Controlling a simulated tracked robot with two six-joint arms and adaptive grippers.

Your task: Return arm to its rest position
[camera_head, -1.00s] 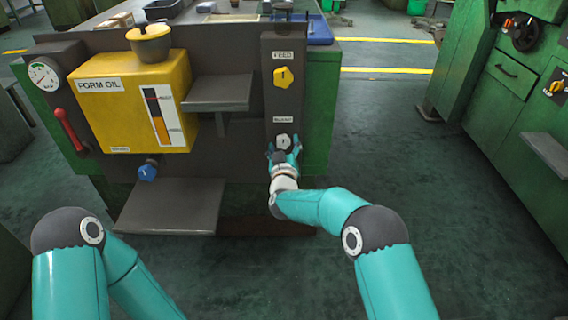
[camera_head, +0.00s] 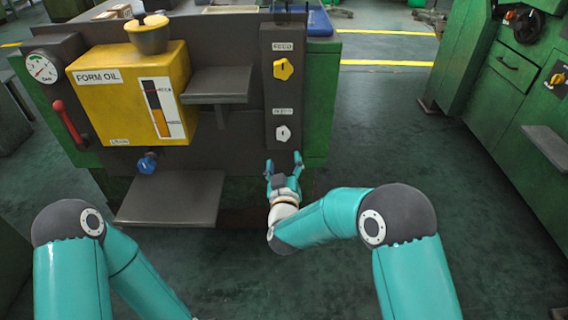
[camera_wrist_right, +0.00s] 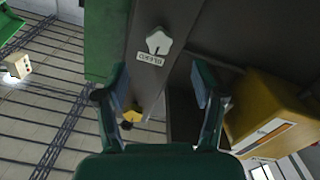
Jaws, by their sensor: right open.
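My right gripper (camera_head: 284,166) is open and empty, in front of and below the white knob (camera_head: 283,133) on the dark panel of the machine. In the right wrist view my right gripper (camera_wrist_right: 160,92) shows its two fingers spread apart. The white knob (camera_wrist_right: 159,41) and its label appear beyond them, with a gap. The yellow knob (camera_head: 284,69) sits higher on the same panel, under the FEED label. My left arm (camera_head: 75,255) comes in at the lower left, but its gripper is out of view.
A yellow FORM OIL tank (camera_head: 125,95) with a level gauge is left of the panel. A dark shelf (camera_head: 218,85) and a lower tray (camera_head: 172,200) stick out from the machine. A blue knob (camera_head: 147,164) is under the tank. Green floor (camera_head: 395,140) is clear to the right.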

